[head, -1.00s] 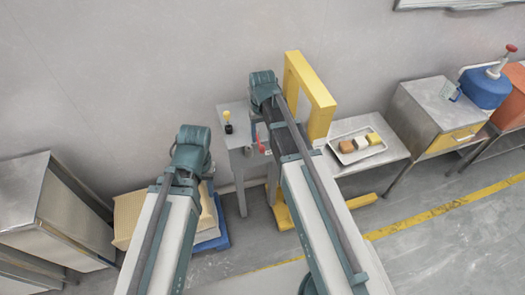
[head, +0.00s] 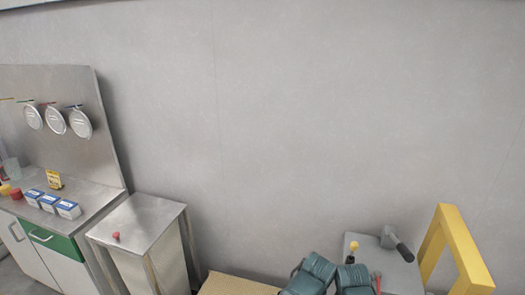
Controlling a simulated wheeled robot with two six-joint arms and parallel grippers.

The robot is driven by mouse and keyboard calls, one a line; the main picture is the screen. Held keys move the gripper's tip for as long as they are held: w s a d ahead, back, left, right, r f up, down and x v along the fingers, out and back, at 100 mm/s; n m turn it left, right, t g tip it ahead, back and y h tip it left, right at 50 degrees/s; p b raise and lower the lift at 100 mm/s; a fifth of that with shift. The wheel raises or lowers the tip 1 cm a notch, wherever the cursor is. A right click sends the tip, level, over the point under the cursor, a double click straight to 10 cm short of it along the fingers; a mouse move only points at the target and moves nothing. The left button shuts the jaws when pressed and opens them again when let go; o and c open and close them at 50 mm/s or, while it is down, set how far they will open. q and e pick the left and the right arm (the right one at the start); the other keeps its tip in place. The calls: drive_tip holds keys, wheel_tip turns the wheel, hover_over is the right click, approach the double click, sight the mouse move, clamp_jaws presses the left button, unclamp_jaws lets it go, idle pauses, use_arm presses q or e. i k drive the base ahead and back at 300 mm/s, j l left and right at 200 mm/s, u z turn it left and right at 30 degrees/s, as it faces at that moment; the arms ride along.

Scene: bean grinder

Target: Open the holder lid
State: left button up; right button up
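A steel box-shaped stand (head: 150,215) stands left of centre in the head view. A small red knob (head: 116,236) sits on its flat top, near the left edge. I cannot tell whether this top is the holder lid. No open lid shows on it. Only teal joints of my two arms show at the bottom edge, right of centre. Both of my grippers are out of view.
Left of the stand is a steel counter (head: 100,192) with blue-and-white boxes (head: 50,204) and round discs (head: 56,121) on its back panel. At lower right are a grey table (head: 398,275), a black-handled tool (head: 396,243) and a yellow frame (head: 462,252).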

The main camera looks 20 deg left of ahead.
sight(133, 228)
drive_tip(key=u, duration=1.75)
drive_tip(key=i+j+z, duration=0.15)
drive_tip(key=i+z, duration=0.3)
drive_tip(key=i+j+z, duration=0.3)
drive_tip(key=z, duration=0.2)
drive_tip(key=i, duration=0.05)
